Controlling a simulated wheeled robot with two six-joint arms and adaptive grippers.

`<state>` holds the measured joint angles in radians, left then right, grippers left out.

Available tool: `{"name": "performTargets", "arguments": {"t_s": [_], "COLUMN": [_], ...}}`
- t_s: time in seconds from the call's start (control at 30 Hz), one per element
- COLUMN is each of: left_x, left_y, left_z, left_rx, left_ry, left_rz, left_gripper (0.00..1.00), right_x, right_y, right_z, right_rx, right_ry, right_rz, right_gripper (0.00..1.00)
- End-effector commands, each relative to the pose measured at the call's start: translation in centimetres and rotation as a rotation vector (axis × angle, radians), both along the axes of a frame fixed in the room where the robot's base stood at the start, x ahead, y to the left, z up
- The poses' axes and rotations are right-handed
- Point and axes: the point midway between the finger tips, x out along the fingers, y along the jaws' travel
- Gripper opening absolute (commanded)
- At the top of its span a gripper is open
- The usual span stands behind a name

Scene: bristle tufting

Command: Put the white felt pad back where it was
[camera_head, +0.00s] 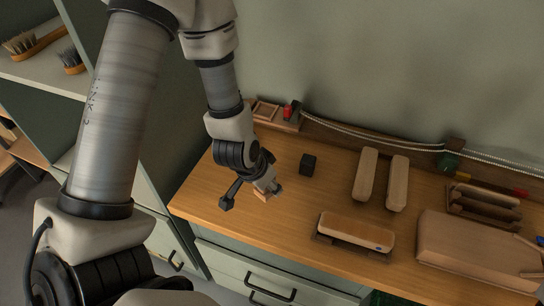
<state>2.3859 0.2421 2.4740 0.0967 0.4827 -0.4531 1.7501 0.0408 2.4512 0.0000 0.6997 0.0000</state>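I cannot make out a white felt pad anywhere in the head view. My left gripper (270,191) is low over the left part of the wooden bench (215,195), pointing down. A small light-brown piece (262,196) shows at its fingertips, partly hidden by them. The fingers are too small and overlapped to tell whether they are open or shut on it. My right gripper is not in view.
A dark block (308,164) stands right of my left gripper. Two wooden brush blocks (366,174) (398,183) lie farther right. Another block (356,231) sits in a holder near the front. A large wooden board (475,250) lies at right. Brushes (36,42) rest on a left shelf.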

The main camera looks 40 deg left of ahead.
Motion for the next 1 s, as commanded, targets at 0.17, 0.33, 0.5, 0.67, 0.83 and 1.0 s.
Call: {"name": "performTargets", "arguments": {"t_s": [0.17, 0.33, 0.5, 0.67, 0.83, 1.0], "left_x": [3.0, 6.9, 10.8, 12.5, 12.7, 12.7], "left_y": [1.4, 3.4, 5.4, 6.3, 6.4, 6.4], "left_z": [0.1, -0.2, -0.7, -1.1, -4.8, -4.8], "left_rx": [-0.01, -0.008, -0.007, -0.007, -0.007, -0.007], "left_ry": [-0.002, -0.003, -0.003, -0.001, 0.001, -0.001], "left_rz": [0.004, 0.002, 0.0, -0.001, -0.003, -0.002], "left_gripper": [0.15, 0.15, 0.15, 0.15, 0.15, 0.16], "right_x": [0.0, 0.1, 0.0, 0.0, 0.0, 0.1], "right_y": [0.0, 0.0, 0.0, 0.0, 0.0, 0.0], "right_z": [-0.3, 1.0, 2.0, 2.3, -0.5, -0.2], "right_rx": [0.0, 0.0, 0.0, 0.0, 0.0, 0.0], "right_ry": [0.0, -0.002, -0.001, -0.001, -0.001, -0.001], "right_rz": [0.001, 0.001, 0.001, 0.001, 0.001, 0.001], "right_gripper": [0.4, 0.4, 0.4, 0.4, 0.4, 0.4]}}
